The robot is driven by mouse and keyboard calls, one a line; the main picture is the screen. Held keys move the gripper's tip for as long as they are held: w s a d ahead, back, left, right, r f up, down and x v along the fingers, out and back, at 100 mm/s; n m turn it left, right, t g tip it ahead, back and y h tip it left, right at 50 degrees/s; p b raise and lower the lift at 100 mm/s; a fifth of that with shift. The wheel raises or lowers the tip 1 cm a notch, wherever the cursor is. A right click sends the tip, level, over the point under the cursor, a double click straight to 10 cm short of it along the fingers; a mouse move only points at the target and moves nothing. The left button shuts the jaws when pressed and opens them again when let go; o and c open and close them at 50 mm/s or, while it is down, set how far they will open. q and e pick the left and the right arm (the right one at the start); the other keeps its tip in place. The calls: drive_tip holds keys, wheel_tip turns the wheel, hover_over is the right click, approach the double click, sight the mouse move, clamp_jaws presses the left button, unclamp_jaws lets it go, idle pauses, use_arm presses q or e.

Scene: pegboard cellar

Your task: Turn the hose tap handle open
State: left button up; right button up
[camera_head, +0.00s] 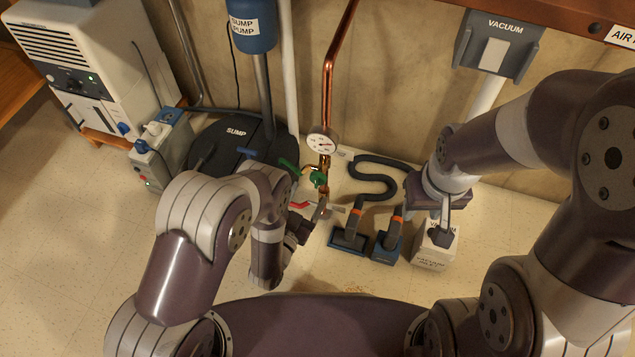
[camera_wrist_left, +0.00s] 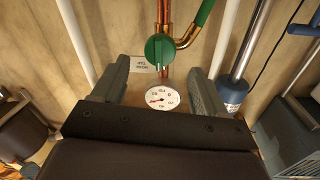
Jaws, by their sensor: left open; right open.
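The hose tap's round green handle (camera_head: 318,179) sits on the copper pipe below a white gauge. In the left wrist view the handle (camera_wrist_left: 158,50) shows a raised ridge across its face and lies just beyond the fingertips, roughly centred between them. My left gripper (camera_head: 322,209) is in front of and below the tap, and its jaws (camera_wrist_left: 158,72) are open with nothing between them. A green hose (camera_head: 289,167) runs from a copper elbow beside the handle; it also shows in the wrist view (camera_wrist_left: 204,14). My right gripper (camera_head: 440,215) is open, right of the tap.
The gauge (camera_head: 322,143) is on the pipe by the tap. A black sump lid (camera_head: 232,132) lies left. Vacuum heads (camera_head: 348,239) and a black vacuum hose (camera_head: 375,188) are right of the tap. A white vacuum box (camera_head: 434,252) stands by my right gripper.

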sight(315, 184)
use_arm(q)
drive_tip(key=b+x, duration=0.1)
drive_tip(key=x, duration=0.4)
drive_tip(key=shift+w+f+b, duration=0.15)
drive_tip(key=shift+b, duration=0.25)
drive_tip(key=shift+w+d, duration=0.35)
drive_tip(key=shift+w, duration=0.2)
use_arm(e)
wheel_tip(315, 184, down, 3)
use_arm(q)
drive_tip(key=c, duration=1)
drive_tip(key=shift+c, duration=0.2)
